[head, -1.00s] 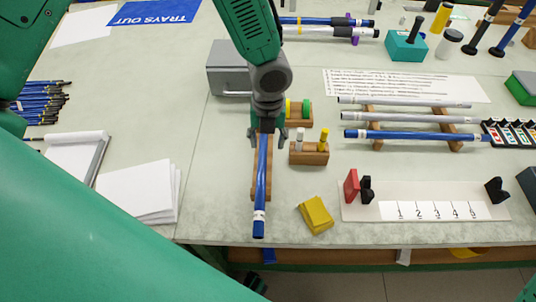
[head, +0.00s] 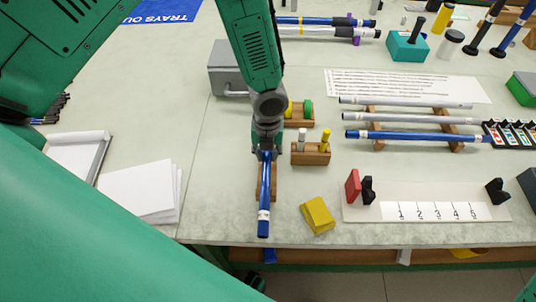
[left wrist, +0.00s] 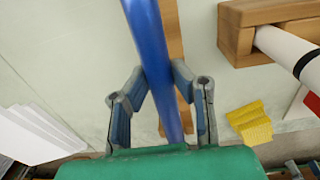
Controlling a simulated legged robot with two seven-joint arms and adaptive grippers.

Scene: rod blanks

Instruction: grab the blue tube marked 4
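A blue tube (head: 264,195) with a white band near its front end lies lengthwise over a wooden rest (head: 273,182) at the middle front of the table. The mark on the band is too small to read. My left gripper (head: 266,154) is over the tube's far part, fingers pointing down. In the left wrist view the blue tube (left wrist: 150,45) runs between the two fingers (left wrist: 160,78), which are closed in on its sides. The tube still appears to lie at the rest. Another blue tube (head: 415,135) lies on a wooden rack at the right. My right gripper is not in view.
A wooden block (head: 311,155) with short pegs and a yellow pad (head: 318,215) stand just right of the tube. A grey box (head: 228,70) is behind left. A numbered white board (head: 430,201) lies at right, paper sheets (head: 140,190) at left.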

